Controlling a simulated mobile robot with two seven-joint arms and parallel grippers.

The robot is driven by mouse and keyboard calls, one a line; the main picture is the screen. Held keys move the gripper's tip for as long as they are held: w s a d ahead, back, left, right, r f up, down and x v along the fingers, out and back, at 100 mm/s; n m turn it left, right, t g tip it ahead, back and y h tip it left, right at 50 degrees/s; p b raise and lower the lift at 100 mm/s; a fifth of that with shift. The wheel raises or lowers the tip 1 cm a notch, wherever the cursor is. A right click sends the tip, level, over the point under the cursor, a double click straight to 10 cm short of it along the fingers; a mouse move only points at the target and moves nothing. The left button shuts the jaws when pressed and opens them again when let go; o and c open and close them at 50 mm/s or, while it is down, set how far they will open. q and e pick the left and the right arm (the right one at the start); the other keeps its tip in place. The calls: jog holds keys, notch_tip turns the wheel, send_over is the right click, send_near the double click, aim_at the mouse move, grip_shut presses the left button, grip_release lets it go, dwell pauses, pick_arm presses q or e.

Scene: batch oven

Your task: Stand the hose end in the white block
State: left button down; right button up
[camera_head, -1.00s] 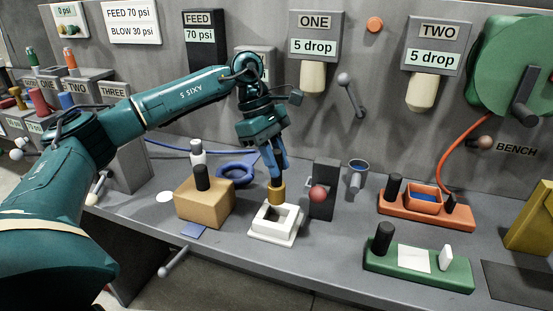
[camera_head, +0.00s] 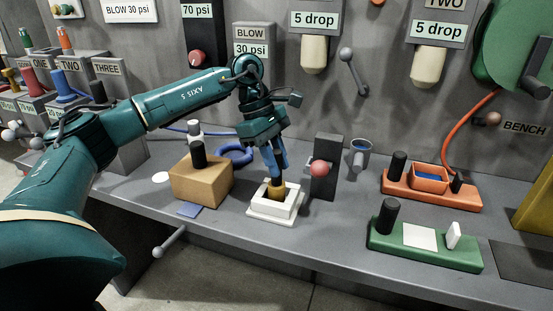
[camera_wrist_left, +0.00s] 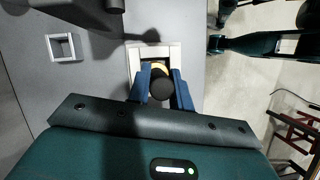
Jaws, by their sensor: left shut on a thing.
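The white block (camera_head: 262,213) is a square block with an open top, standing on the grey bench near its front edge. My left gripper (camera_head: 276,177) points down over it, with its blue fingers shut on the brass-coloured hose end (camera_head: 277,190). The lower part of the hose end is inside the block's opening and hidden by the rim. In the left wrist view the hose end's dark top (camera_wrist_left: 162,88) sits between the blue fingers, with the white block (camera_wrist_left: 134,60) around and beyond it. I cannot tell if it touches the bottom. My right gripper is not in view.
A tan box (camera_head: 203,184) with a black knob stands left of the block. A dark upright post with a red ball (camera_head: 320,169) stands close on the right. Orange (camera_head: 432,197) and green (camera_head: 425,247) fixtures lie further right. A blue hose coil (camera_head: 236,154) lies behind.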

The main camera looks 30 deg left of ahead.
pick_arm(q)
jog(key=shift+f+b, duration=0.45)
jog(key=shift+f, duration=0.2)
jog(key=c, duration=1.2)
grip_release()
jog(key=shift+o, duration=0.2)
jog(key=v, duration=1.3)
